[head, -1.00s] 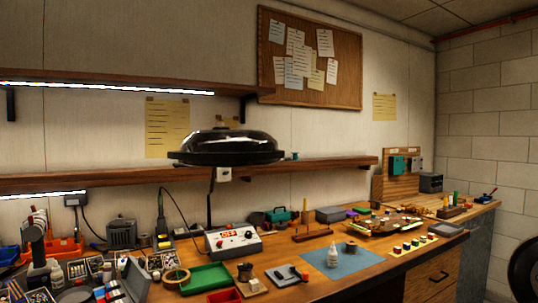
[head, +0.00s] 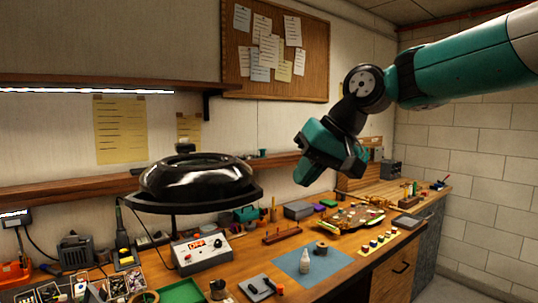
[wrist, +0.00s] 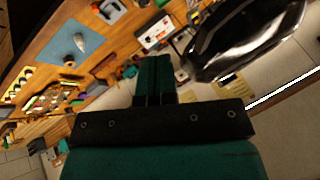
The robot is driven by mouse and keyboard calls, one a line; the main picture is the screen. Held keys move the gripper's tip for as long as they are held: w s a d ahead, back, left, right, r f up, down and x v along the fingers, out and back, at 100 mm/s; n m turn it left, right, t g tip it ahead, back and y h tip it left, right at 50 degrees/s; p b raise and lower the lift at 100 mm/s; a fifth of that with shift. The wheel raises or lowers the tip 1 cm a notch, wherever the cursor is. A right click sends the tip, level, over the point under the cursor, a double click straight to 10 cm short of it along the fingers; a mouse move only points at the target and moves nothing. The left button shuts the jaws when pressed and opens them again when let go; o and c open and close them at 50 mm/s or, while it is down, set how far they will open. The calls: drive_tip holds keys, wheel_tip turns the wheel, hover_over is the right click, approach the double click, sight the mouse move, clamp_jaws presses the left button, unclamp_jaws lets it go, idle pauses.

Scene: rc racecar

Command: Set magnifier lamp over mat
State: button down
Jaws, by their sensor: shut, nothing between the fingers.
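The magnifier lamp (head: 197,183) has a glossy black round head, held above the bench at the left of the head view. It shows large at the upper right of the wrist view (wrist: 240,38). The blue mat (head: 288,266) lies flat on the bench, right of and below the lamp head in the head view, and also shows in the wrist view (wrist: 62,36). My teal gripper (head: 306,174) hangs in the air to the right of the lamp head, apart from it. Its fingers are together and empty in the wrist view (wrist: 155,60).
A white bottle (head: 305,263) and a small spool (head: 321,247) stand on the mat. A soldering station (head: 202,252) and a green tray (head: 183,292) are under and beside the lamp. A wall shelf (head: 70,197) runs behind the lamp. Air above the mat looks clear.

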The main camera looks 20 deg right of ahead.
wheel_tip(320, 180, up, 4)
drive_tip(key=w+d+m, duration=0.1)
drive_tip(key=w+d, duration=0.2)
drive_tip(key=w+a+f+p, duration=0.4)
drive_tip(key=a+f, duration=0.4)
drive_tip(key=shift+w+t, duration=0.35)
drive_tip(key=shift+t, duration=0.05)
